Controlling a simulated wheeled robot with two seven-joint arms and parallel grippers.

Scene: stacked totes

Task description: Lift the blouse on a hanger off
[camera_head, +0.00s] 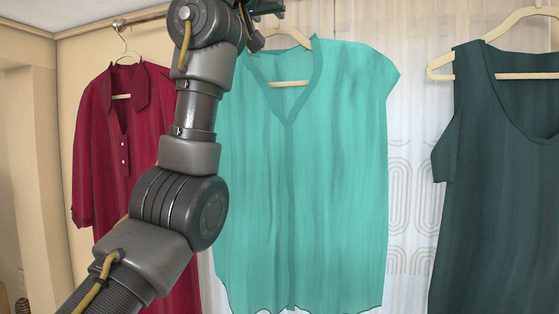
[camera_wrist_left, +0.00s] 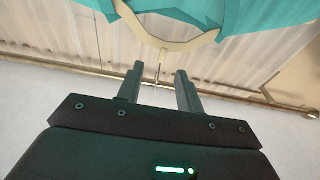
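A turquoise sleeveless blouse (camera_head: 310,170) hangs in the middle of the head view on a light wooden hanger (camera_head: 288,38). In the left wrist view the blouse (camera_wrist_left: 245,14) and its hanger (camera_wrist_left: 170,40) appear at the top, with the thin metal hook (camera_wrist_left: 157,72) pointing down the picture. My left gripper (camera_wrist_left: 158,75) is open, its two fingers on either side of the hook with gaps visible. In the head view my left arm rises to the top edge, and the gripper (camera_head: 258,28) is partly cut off near the hanger's neck. My right gripper is out of view.
A dark red shirt (camera_head: 110,150) hangs to the left, partly behind my left arm. A dark green sleeveless top (camera_head: 495,190) hangs to the right. A rail (camera_head: 135,22) shows at upper left. A pale patterned curtain (camera_head: 408,150) hangs behind.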

